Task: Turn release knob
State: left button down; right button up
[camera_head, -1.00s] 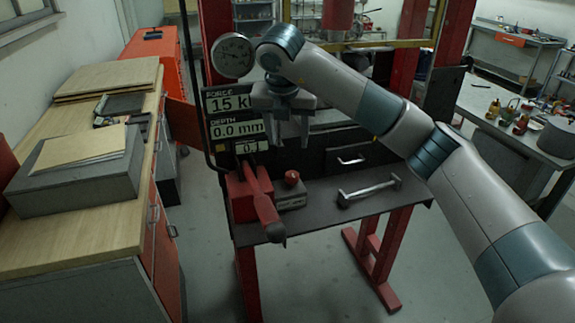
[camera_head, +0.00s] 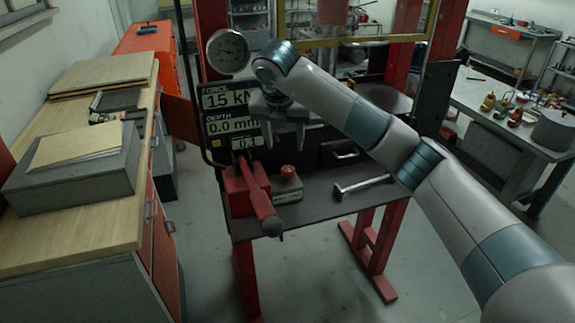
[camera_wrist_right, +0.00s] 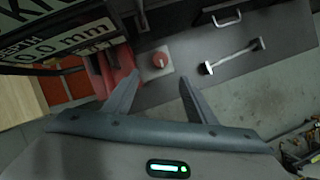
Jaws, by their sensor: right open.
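The red knob (camera_head: 288,172) sits on top of a small grey box on the dark bench of the red press frame. In the right wrist view the same knob (camera_wrist_right: 160,60) shows just beyond the gap between the fingertips. My right gripper (camera_head: 287,143) is open and empty, its fingers pointing down above and behind the knob in the head view. It also shows in the right wrist view (camera_wrist_right: 159,78), with clear space between the fingers. No contact with the knob shows. My left gripper is not in view.
A red pump block with a lever (camera_head: 259,199) stands close left of the knob. A metal bar (camera_head: 363,187) lies to the right on the bench. The display panel (camera_head: 231,125) and round gauge (camera_head: 228,51) stand close left of my right gripper.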

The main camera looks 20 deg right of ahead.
aim_at(288, 169)
jog(key=p+x, duration=0.5)
jog(key=x, duration=0.8)
jog(key=shift+f, duration=0.15)
jog(key=c, duration=1)
